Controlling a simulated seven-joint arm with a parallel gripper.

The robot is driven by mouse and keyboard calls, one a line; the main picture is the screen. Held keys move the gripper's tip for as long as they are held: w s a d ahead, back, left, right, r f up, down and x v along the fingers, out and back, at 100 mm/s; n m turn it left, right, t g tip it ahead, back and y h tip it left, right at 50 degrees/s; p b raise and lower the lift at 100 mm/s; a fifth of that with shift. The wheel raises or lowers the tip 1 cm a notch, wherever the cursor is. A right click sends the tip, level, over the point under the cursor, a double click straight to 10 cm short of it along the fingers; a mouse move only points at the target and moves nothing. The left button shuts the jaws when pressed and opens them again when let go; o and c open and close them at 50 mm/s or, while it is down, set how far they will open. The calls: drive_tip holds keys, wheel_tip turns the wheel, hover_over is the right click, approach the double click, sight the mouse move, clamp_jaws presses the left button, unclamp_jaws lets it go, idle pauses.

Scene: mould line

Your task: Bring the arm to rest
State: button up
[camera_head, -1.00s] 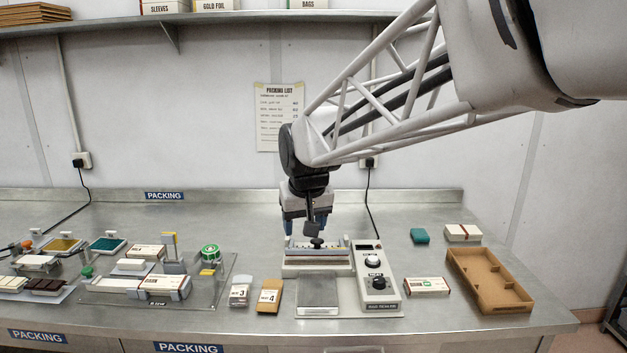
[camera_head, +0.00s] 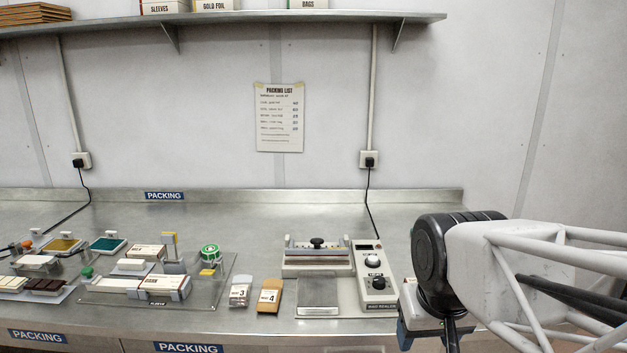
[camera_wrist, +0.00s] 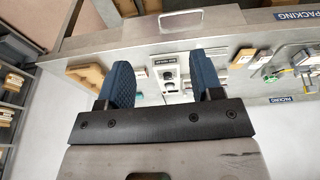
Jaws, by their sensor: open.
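My arm reaches in from the right edge in the head view, its dark wrist joint low over the front right of the bench. My gripper shows in the wrist view (camera_wrist: 168,88) with its two blue fingers apart and nothing between them. It hangs in front of the bench's front edge, with the bag sealer (camera_wrist: 168,72) seen beyond the fingers.
The bag sealer (camera_head: 376,275) stands on the steel bench (camera_head: 240,215). The sleeve jig (camera_head: 210,290) and colored pads are farther left. My arm hides the bench's right end. A brown tray (camera_wrist: 86,75) shows in the wrist view.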

drive_tip(key=shift+m, duration=0.3)
drive_tip(key=s, duration=0.1)
drive_tip(key=s+d+f, duration=0.1)
drive_tip(key=s, duration=0.1)
drive_tip(key=s+f, duration=0.1)
drive_tip(key=shift+s+d+f, duration=0.2)
drive_tip(key=shift+s+d, duration=0.15)
drive_tip(key=shift+d, duration=0.05)
